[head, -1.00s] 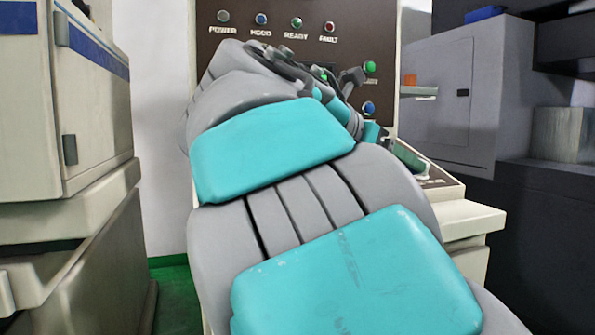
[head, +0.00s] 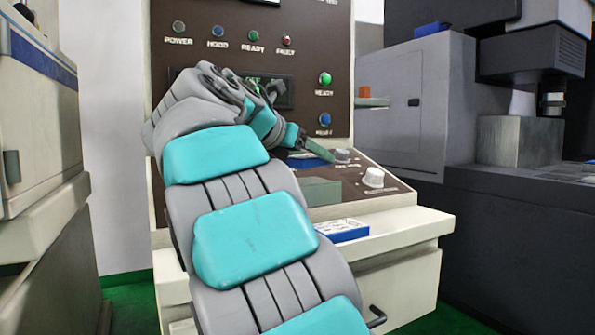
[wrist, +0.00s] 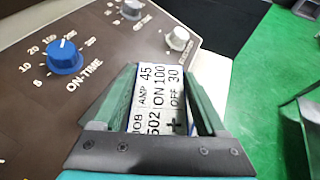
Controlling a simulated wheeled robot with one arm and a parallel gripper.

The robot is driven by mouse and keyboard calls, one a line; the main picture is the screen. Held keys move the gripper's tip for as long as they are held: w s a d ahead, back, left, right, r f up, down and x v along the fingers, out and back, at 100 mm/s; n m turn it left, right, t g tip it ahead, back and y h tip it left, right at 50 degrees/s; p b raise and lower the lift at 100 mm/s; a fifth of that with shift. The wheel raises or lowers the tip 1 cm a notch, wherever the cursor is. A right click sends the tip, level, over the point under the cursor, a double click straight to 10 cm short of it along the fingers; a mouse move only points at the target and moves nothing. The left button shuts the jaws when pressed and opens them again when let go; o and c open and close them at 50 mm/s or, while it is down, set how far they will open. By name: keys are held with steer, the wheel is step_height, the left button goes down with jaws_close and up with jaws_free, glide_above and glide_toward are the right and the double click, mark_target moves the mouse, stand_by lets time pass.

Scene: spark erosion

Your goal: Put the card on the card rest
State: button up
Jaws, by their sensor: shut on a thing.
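My gripper (wrist: 163,78) is shut on the card (wrist: 157,98), a white printed card with job, AMP, ON and OFF numbers, seen between its two dark green fingers in the wrist view. In the head view my gripper (head: 317,150) is over the sloped control panel, and the card cannot be made out there. I cannot tell for sure which thing is the card rest. A small shelf (head: 372,102) sticks out at the right side of the upright panel, with an orange block above it.
The sloped panel has a blue ON-TIME knob (wrist: 65,58) and pale knobs (head: 373,177). A blue and white item (head: 342,231) lies on the cream ledge (head: 405,228). A grey cabinet (head: 430,100) stands right, another machine (head: 35,130) left. Green floor shows between.

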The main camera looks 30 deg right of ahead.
mark_target(304, 181)
steer(key=shift+w+d+f, duration=0.1)
steer(key=shift+w+d, duration=0.1)
steer(key=shift+w, duration=0.85)
steer(key=shift+w+d+f, duration=0.1)
steer(key=shift+w+d, duration=0.1)
steer(key=shift+w, duration=0.85)
steer(key=shift+w, duration=0.25)
steer(key=shift+f+b, duration=0.7)
steer(key=shift+f, duration=1.1)
steer(key=o, duration=1.5)
steer(key=shift+f, duration=0.1)
